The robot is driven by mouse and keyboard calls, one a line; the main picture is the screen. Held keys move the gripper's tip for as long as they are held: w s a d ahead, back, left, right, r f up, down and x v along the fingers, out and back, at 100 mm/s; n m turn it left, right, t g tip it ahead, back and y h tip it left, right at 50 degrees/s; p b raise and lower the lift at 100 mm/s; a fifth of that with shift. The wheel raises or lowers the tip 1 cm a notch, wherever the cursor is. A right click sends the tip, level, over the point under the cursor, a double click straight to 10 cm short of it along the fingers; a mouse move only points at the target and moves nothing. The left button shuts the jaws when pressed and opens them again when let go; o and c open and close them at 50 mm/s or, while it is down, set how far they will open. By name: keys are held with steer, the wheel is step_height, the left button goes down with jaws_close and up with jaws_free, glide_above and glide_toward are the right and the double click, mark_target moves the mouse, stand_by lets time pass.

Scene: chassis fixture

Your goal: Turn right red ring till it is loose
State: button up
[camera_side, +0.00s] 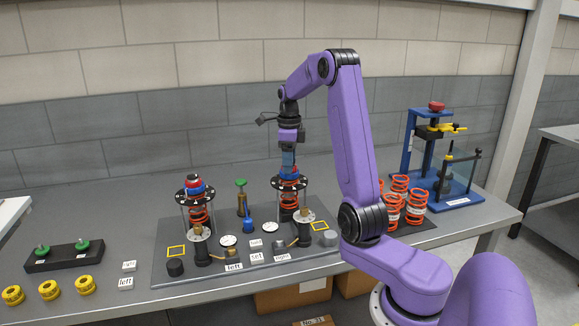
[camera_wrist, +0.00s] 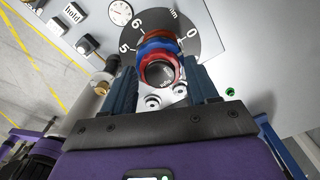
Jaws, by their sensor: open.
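The right red ring (camera_wrist: 174,66) sits around a threaded stud, with its open end facing the camera in the wrist view. A blue ring (camera_wrist: 157,46) lies behind it, against a dark round scale plate (camera_wrist: 196,48) marked 0, 5 and 6. My gripper (camera_wrist: 161,80) is open, with one dark finger on each side of the red ring; I cannot tell whether they touch it. In the side view my gripper (camera_side: 288,160) points straight down over the right post, and its fingers mostly hide the red ring. The right orange spring (camera_side: 288,200) stands below the plate.
The left post carries its own red ring (camera_side: 193,179). Between the posts are a green-topped tool (camera_side: 241,190) and a blue bottle-like piece (camera_side: 248,222). Orange springs (camera_side: 400,190) and a blue press (camera_side: 437,150) stand right. Yellow rings (camera_side: 49,290) lie front left.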

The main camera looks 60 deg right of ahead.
steer(key=c, duration=0.8)
steer(key=n, duration=0.4)
steer(key=shift+n, duration=0.4)
steer(key=n, duration=0.8)
steer(key=shift+n, duration=0.4)
steer(key=n, duration=0.3)
steer(key=shift+n, duration=0.4)
steer(key=o, duration=0.8)
